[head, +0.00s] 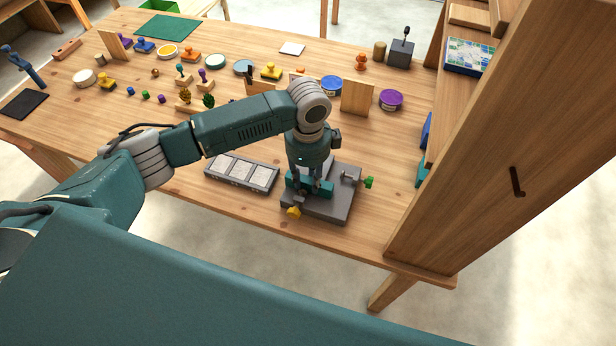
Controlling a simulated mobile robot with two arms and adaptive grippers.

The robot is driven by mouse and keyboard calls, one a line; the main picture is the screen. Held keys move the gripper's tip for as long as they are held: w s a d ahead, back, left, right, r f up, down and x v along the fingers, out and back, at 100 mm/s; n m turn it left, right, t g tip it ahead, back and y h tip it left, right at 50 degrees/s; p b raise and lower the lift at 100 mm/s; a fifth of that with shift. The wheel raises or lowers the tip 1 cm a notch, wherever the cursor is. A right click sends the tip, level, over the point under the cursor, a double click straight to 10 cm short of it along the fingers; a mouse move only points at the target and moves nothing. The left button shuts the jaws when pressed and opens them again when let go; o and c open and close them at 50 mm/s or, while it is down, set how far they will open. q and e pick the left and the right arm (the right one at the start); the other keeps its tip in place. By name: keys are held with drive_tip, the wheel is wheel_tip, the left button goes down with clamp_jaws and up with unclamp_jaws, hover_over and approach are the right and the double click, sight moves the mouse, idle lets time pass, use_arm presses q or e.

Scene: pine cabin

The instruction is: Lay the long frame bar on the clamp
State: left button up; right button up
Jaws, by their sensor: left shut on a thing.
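The clamp (336,208) is a grey plate near the front edge of the table, with a yellow knob (293,212) at its front left and a green knob (369,182) at its right. My left gripper (309,189) points down over the left part of the clamp. It is shut on the long frame bar, which the fingers and wrist mostly hide. Teal parts show around the fingertips, but I cannot tell bar from finger there. I cannot tell whether the bar touches the clamp. My right gripper is not in view.
A grey tray (207,174) with pale panels lies just left of the clamp. Stamps, tins and small blocks crowd the table's far half. A wooden board (356,97) stands upright behind my wrist. A tall wooden post (480,150) rises at the right. Bare tabletop lies right of the clamp.

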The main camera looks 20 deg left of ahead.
sight(308, 182)
use_arm(q)
drive_tip(key=shift+f, duration=0.15)
drive_tip(key=o, duration=1.1)
drive_tip(key=shift+o, duration=0.4)
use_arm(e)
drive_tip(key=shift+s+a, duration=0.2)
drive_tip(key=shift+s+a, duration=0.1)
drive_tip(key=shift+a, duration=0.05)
use_arm(q)
wheel_tip(308, 182, up, 12)
drive_tip(key=b, duration=0.3)
drive_tip(key=shift+r, duration=0.2)
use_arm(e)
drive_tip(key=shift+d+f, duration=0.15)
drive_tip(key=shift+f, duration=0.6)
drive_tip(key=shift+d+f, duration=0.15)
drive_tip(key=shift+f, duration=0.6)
